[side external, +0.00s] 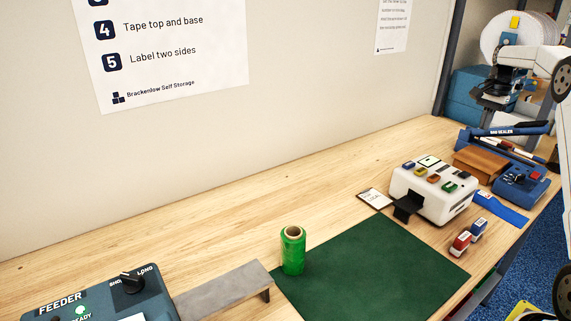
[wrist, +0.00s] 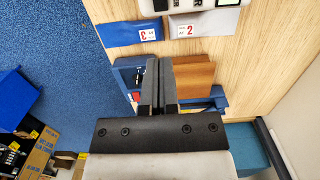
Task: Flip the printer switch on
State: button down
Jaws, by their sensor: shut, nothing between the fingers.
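A white box (side external: 433,193) with a black tray at its front looks like the printer. Several small coloured switches or buttons (side external: 434,178) sit on its sloped top, but their labels and positions are too small to read. In the wrist view only an edge of the white box (wrist: 205,5) shows at the top. My gripper (side external: 495,98) is at the upper right, raised above the bench and behind the box, apart from it.
Near the box are a brown block (side external: 481,163), a blue control unit (side external: 521,181) and a blue bag sealer (side external: 505,131). Two stamps (side external: 462,243) stand near the front edge. A green roll (side external: 293,250), green mat (side external: 370,265) and feeder (side external: 100,299) lie farther left.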

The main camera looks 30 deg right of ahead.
aim_at(463, 175)
jog(key=shift+a+r+y, duration=0.1)
jog(key=shift+a+y, duration=0.3)
jog(key=shift+a, duration=0.25)
jog(key=f, duration=0.4)
jog(key=a+f, duration=0.1)
jog(key=f, duration=0.4)
jog(key=a+f, duration=0.1)
jog(key=f, duration=0.4)
dwell(0.5)
